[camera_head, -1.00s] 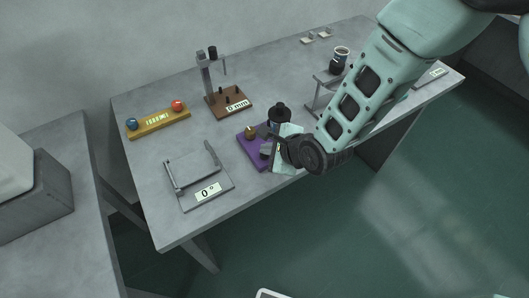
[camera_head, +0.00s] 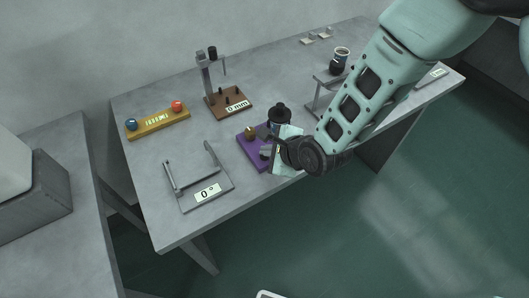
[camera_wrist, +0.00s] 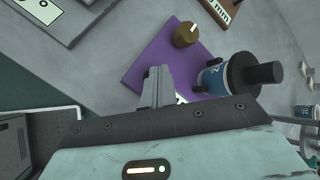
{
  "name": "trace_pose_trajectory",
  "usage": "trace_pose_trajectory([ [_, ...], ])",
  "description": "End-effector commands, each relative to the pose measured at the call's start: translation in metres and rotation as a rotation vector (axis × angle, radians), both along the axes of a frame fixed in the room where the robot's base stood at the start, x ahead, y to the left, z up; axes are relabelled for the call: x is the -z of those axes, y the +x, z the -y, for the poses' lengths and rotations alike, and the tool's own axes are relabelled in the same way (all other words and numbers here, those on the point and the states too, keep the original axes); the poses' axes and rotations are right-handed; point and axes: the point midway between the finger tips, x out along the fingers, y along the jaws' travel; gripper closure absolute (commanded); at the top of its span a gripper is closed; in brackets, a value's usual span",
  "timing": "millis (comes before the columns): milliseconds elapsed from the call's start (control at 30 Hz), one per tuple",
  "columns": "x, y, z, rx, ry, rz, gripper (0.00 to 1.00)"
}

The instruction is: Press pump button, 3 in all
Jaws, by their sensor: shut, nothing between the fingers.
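A purple base (camera_head: 247,152) lies near the table's front edge. It carries a brass knob (camera_head: 250,132), which also shows in the wrist view (camera_wrist: 186,34) with a white mark on top. A blue-labelled cylinder with a black top (camera_wrist: 229,78) stands at the base's right side in the wrist view. I cannot tell which part is the pump button. My gripper (camera_wrist: 158,73) is shut and empty, over the purple base, with its tips short of the knob in the picture. A white label on the base is mostly hidden by my gripper.
A grey frame (camera_head: 185,203) with a 0° label stands at the left. A brown stand (camera_head: 226,105) with a mm label is behind. A yellow bar (camera_head: 157,123) holds a blue and a red ball. A grey stand and a cup (camera_head: 342,53) are partly behind my arm.

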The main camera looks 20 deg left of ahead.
Motion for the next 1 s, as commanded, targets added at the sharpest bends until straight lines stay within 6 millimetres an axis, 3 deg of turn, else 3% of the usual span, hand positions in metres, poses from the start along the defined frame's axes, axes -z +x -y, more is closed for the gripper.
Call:
trace_pose_trajectory([
  [300, -0.017, 0.0, 0.001, 0.001, -0.001, -0.001, 1.0],
  [733, -0.02, 0.0, 0.0, 0.0, 0.0, 0.0, 1.0],
  [1000, -0.044, 0.0, 0.001, 0.002, 0.0, -0.001, 1.0],
])
